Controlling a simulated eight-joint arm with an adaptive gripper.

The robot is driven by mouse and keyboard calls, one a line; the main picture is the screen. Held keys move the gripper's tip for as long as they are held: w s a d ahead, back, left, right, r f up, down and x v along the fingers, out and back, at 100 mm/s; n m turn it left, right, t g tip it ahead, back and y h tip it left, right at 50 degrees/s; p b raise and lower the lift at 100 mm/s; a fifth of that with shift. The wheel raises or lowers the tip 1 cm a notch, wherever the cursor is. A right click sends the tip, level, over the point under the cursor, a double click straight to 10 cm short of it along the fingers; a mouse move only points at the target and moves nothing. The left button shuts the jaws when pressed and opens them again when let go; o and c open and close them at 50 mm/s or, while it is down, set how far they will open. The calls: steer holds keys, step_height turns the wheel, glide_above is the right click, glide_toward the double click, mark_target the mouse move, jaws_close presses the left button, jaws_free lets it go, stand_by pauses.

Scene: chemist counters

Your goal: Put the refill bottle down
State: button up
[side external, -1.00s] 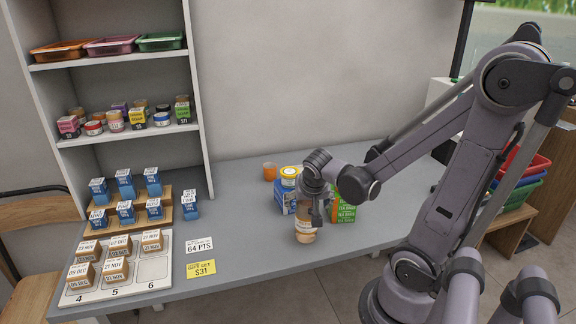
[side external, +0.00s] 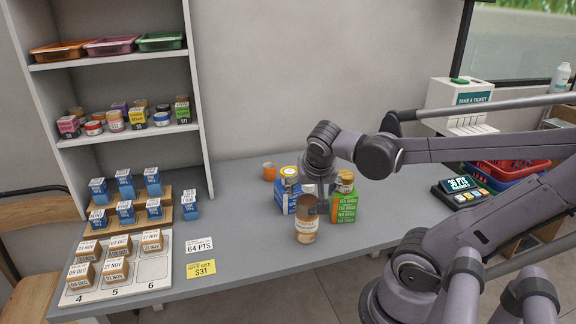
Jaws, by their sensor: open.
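The refill bottle, an amber-brown bottle with a pale label (side external: 306,228), stands upright on the grey counter (side external: 240,262), near its front edge. My gripper (side external: 320,192) is open just behind and above the bottle, and holds nothing visible. Its fingertips are partly hidden among the bottle and boxes, so I cannot tell whether it touches the bottle.
A green tea-bag box (side external: 343,206) stands close right. An orange cup (side external: 269,171) is further back. Label cards (side external: 201,268) and a numbered tray (side external: 152,270) lie left. The counter between is clear.

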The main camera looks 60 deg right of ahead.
steer(key=w+a+n+t+y, duration=0.3)
steer(key=w+a+n+y, duration=0.1)
steer(key=a+n, duration=0.7)
steer(key=a+y, duration=0.1)
steer(key=a, duration=0.2)
steer(key=shift+n+t+y, duration=0.3)
steer(key=shift+n+t, duration=0.1)
